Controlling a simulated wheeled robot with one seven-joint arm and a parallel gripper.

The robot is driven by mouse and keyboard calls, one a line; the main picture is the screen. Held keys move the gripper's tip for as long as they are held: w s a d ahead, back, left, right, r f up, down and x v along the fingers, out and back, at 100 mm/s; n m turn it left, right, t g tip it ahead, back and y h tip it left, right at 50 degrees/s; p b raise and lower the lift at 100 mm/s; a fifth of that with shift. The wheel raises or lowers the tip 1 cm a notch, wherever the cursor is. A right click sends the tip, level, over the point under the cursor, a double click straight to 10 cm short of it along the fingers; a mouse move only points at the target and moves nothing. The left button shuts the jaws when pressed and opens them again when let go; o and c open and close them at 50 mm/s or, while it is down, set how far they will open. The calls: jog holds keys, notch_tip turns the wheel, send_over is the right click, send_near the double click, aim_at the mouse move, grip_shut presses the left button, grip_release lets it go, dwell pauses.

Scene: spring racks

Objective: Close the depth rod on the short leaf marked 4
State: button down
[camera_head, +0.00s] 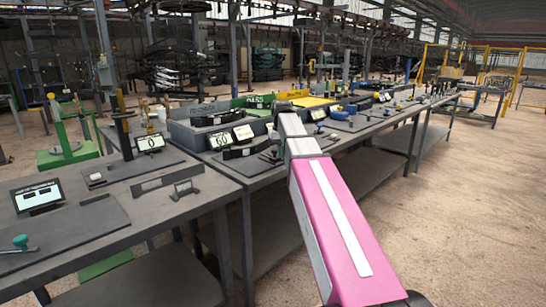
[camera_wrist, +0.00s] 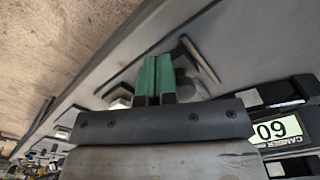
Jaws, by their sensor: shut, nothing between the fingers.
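My gripper (camera_wrist: 154,80) shows in the wrist view as two green fingers, side by side and shut with nothing between them. They are over the grey bench top, beside a dark rounded piece (camera_wrist: 184,84). A thin slanted bar (camera_wrist: 201,60) lies just beyond. In the head view my arm reaches over the bench and its fingers cannot be made out. A dark curved leaf (camera_head: 240,152) lies on the bench near a small knobbed fixture (camera_head: 272,153). No mark 4 is readable, and I cannot tell which piece is the depth rod.
Another display (camera_head: 150,143) reads 0 on the left bench (camera_head: 160,205). The floor at right (camera_head: 460,220) is clear.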

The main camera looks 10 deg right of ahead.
jog(key=shift+w+a, duration=0.45)
jog(key=shift+w, duration=0.25)
jog(key=shift+w+a, duration=0.45)
jog(key=shift+w, duration=0.2)
dwell(0.6)
jog(key=shift+s+r, duration=0.1)
dwell(0.5)
jog(key=shift+r, duration=0.1)
jog(key=shift+s+d+r, duration=0.1)
jog(key=shift+r, duration=3.2)
